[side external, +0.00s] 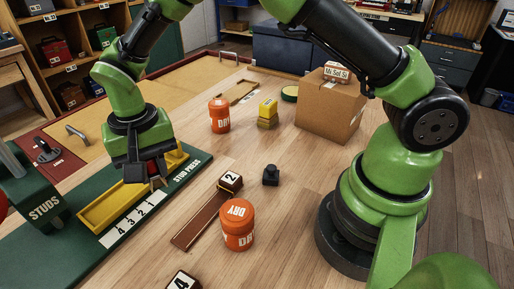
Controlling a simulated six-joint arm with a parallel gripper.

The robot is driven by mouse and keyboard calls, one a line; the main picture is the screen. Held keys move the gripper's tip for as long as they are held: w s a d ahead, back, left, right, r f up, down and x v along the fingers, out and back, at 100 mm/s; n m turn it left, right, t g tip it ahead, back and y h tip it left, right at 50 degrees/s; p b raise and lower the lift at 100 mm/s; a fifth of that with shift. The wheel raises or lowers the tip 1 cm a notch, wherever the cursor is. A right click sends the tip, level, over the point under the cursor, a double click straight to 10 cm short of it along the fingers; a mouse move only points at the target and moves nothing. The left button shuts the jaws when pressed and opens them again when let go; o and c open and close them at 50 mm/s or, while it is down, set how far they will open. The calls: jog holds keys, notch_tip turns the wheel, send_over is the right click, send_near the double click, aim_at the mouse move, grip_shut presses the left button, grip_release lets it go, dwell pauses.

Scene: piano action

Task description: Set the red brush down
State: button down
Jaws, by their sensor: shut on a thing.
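My gripper (148,178) is at the left, pointing down over the yellow tray (98,213) on the green board. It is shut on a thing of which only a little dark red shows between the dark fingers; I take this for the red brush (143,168). Most of the brush is hidden by the fingers, and I cannot tell whether it touches the tray. A small brownish-grey piece shows at the fingertips.
The green board (50,262) carries a number strip (130,222). Orange DRY jars (238,236) (220,122), a brown strip with a "2" block (200,220), a black knob-like piece (271,175), yellow blocks (267,118) and a cardboard box (325,115) stand on the wooden table.

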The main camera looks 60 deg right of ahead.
jog(key=d+m, duration=0.6)
jog(key=d, duration=1)
jog(key=m, duration=0.6)
send_over(264, 146)
notch_tip(264, 146, down, 5)
jog(key=shift+s+r, duration=0.1)
jog(key=shift+s, duration=0.05)
jog(key=shift+f, duration=2.45)
jog(key=shift+f, duration=0.1)
jog(key=c, duration=1)
grip_release()
